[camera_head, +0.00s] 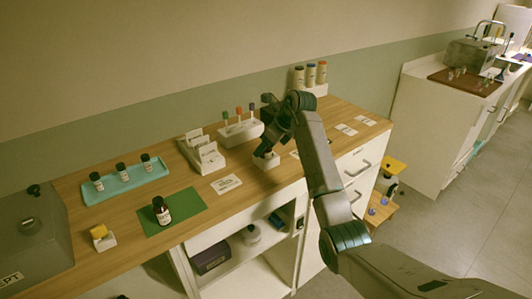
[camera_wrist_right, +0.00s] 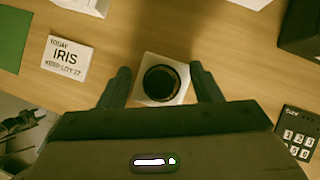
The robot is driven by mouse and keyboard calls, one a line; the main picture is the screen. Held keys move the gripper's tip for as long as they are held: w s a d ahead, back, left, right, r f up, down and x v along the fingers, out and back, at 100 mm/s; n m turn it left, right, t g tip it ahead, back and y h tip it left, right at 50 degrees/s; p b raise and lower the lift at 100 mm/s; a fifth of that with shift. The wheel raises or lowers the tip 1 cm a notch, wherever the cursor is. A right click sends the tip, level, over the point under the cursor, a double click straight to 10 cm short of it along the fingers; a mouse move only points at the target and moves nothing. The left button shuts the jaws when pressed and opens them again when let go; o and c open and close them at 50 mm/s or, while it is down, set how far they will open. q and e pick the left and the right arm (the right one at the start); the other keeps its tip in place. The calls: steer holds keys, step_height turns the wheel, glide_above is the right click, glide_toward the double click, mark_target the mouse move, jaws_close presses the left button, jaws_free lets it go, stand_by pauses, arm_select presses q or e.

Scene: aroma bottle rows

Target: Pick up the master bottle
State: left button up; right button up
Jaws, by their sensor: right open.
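A white square block (camera_wrist_right: 150,62) with a dark round top or opening (camera_wrist_right: 160,82) lies between the fingertips of my right gripper (camera_wrist_right: 161,80). The gripper is open, with a finger to each side and space between. In the head view the same white block (camera_head: 266,161) is on the counter, partly covered by my right gripper (camera_head: 268,145) just above it. A dark bottle with a pale label (camera_head: 161,211) stands upright on a green mat (camera_head: 186,205). No label shows which bottle is the master. My left gripper is out of view.
A teal tray (camera_head: 122,186) holds 3 small dark bottles at the left. A card reading IRIS (camera_wrist_right: 67,58) lies beside the block. A white card holder (camera_head: 201,152) and a rack with coloured tops (camera_head: 240,131) stand behind. A keypad (camera_wrist_right: 298,132) is at the right.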

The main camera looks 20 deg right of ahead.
steer(key=shift+c, duration=0.5)
steer(key=c, duration=1)
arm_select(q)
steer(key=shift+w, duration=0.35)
arm_select(e)
steer(key=shift+o, duration=0.2)
